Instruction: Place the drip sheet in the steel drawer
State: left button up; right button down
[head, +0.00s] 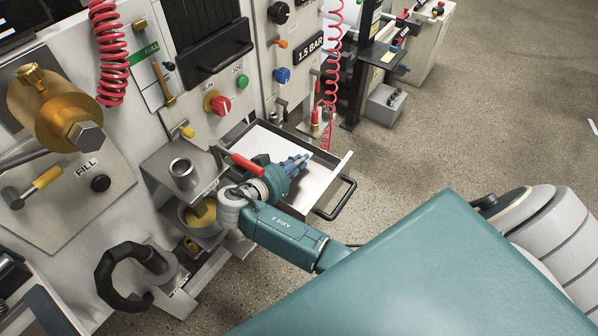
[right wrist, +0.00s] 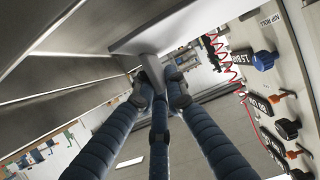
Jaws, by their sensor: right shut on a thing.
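The steel drawer (head: 333,191) is pulled out from the machine front, with a black handle (head: 337,198) on its front. My right gripper (head: 300,162) is over the open drawer, with its blue fingers together. In the right wrist view the fingers (right wrist: 160,85) are shut on a grey tab (right wrist: 147,62) below a pale flat panel (right wrist: 185,18), which looks like the drip sheet. In the head view a pale flat surface (head: 262,146) shows inside the drawer behind the gripper. I cannot tell whether the sheet touches the drawer floor. My left gripper is not in view.
Knobs and a red coiled hose (head: 333,70) line the machine front. The speckled floor (head: 450,140) to the right is clear.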

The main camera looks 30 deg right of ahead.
aim_at(299, 179)
jog(key=shift+f+b, duration=1.45)
jog(key=shift+f, duration=0.75)
jog(key=c, duration=1.8)
grip_release()
jog(key=shift+r, duration=0.1)
jog(key=shift+r+p, duration=0.25)
jog(key=shift+p, duration=0.15)
jog(key=p+v, duration=0.2)
jog(key=v, duration=0.9)
jog(key=shift+s+a, duration=0.2)
jog(key=shift+a, duration=0.15)
